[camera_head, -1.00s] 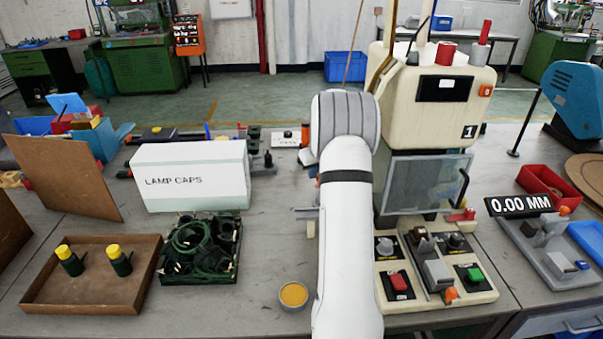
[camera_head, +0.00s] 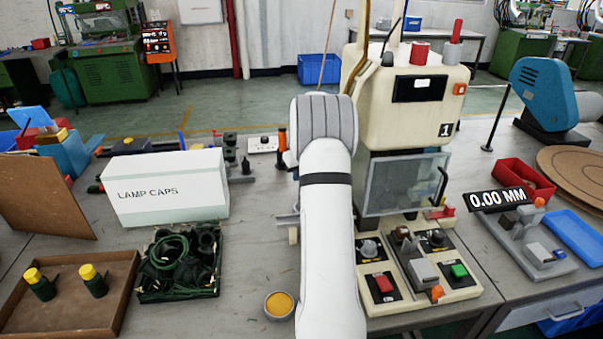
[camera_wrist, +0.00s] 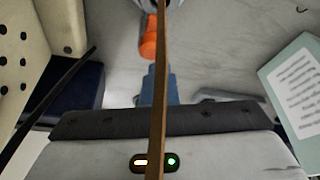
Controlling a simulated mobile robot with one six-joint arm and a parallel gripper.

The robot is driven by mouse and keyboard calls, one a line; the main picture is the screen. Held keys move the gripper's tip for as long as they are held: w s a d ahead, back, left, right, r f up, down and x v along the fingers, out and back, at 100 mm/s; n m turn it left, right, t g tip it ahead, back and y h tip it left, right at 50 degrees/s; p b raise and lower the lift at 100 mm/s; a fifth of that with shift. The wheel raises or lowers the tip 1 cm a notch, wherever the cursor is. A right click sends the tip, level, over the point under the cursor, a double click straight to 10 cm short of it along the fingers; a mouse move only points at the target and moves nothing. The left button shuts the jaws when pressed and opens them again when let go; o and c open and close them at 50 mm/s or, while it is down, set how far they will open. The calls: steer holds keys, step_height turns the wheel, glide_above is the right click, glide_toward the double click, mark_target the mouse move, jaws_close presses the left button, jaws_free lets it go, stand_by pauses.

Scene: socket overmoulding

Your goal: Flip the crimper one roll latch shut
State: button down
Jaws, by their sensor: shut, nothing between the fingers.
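Crimper one (camera_head: 413,110) is the cream machine marked 1, right of my arm in the head view. Its clear guard (camera_head: 405,183) is down. My gripper is hidden behind my arm there. In the wrist view my gripper (camera_wrist: 156,72) shows as short blue-grey fingers, shut and empty. An orange cylindrical part (camera_wrist: 149,38) lies just beyond the fingertips, beside a grey round part at the top edge. I cannot tell whether this is the roll latch, or how the latch is set. A brown strip or cord (camera_wrist: 158,60) crosses in front of the fingers.
The LAMP CAPS box (camera_head: 165,187) stands left of my arm, with a tray of dark cables (camera_head: 180,292) in front. A cup of orange stuff (camera_head: 278,305) sits by my arm. A control panel (camera_head: 375,307) lies before the crimper. A cream perforated panel (camera_wrist: 15,60) is close at left in the wrist view.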

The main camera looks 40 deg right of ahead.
step_height(320, 180, up, 10)
stand_by(0.6)
steer(key=shift+a, duration=0.1)
stand_by(0.3)
steer(key=s+a+r+p, duration=0.1)
steer(key=s+a+r, duration=0.25)
steer(key=a, duration=0.35)
steer(key=s+a+r+p, duration=0.15)
steer(key=s+a, duration=0.25)
steer(key=a, duration=0.4)
steer(key=s+a+r, duration=0.3)
steer(key=a+r, duration=0.1)
steer(key=a, duration=0.3)
steer(key=s+a+f, duration=0.1)
steer(key=s+a, duration=0.6)
steer(key=s, duration=0.4)
steer(key=s+a+f+n+g+p, duration=0.1)
steer(key=s+a+f, duration=0.1)
steer(key=s+a, duration=0.5)
steer(key=s, duration=0.4)
steer(key=shift+s+f+p, duration=0.2)
steer(key=shift+p, duration=0.1)
